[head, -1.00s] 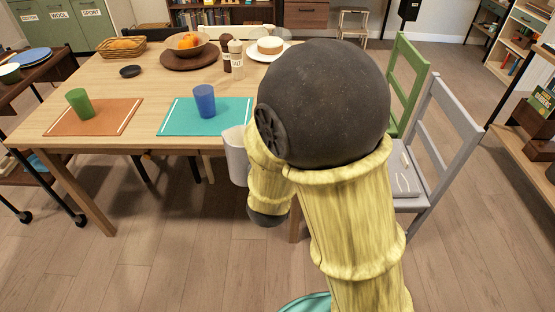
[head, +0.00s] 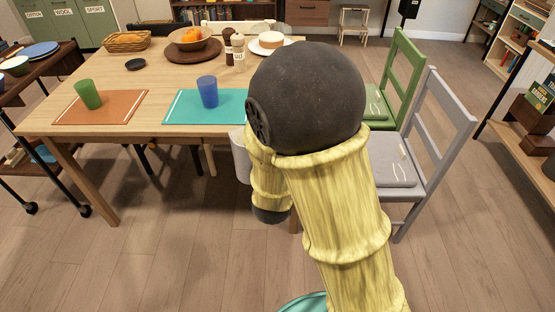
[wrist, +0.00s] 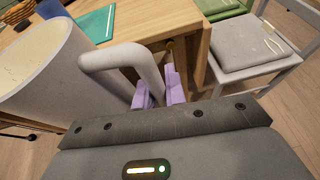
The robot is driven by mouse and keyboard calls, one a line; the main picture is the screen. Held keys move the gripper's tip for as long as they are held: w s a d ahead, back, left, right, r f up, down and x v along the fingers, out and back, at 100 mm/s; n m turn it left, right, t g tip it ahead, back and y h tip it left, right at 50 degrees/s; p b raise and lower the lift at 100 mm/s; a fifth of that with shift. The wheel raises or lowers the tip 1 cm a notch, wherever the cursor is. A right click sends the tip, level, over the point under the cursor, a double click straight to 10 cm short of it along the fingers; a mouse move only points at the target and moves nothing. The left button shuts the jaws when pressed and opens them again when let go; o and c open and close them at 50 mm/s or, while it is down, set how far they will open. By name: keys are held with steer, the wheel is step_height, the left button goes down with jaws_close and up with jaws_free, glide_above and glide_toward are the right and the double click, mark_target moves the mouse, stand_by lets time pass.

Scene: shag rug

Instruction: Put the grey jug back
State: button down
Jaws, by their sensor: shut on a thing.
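The grey jug (head: 241,156) shows partly in the head view, beside the table's near edge, with my arm covering its right part. In the wrist view the jug (wrist: 48,75) fills the left side, with its open top and pale inside showing. Its looped handle (wrist: 128,55) reaches right towards my gripper (wrist: 158,88). My gripper's purple fingers are shut on the handle. In the head view my gripper is hidden behind my arm.
The wooden table (head: 140,75) carries an orange mat (head: 115,108) with a green cup (head: 88,95) and a teal mat (head: 185,108) with a blue cup (head: 207,92). A grey chair (head: 425,150) stands right of my arm. A dark trolley (head: 50,75) stands at left.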

steer(key=w+d+f+m+h, duration=0.1)
steer(key=w+d+f, duration=0.4)
steer(key=d+f, duration=0.5)
step_height(320, 180, down, 4)
steer(key=shift+d+r+m+h, duration=0.25)
steer(key=shift+d+m+h, duration=0.05)
steer(key=shift+d+m, duration=0.1)
steer(key=shift+w, duration=0.15)
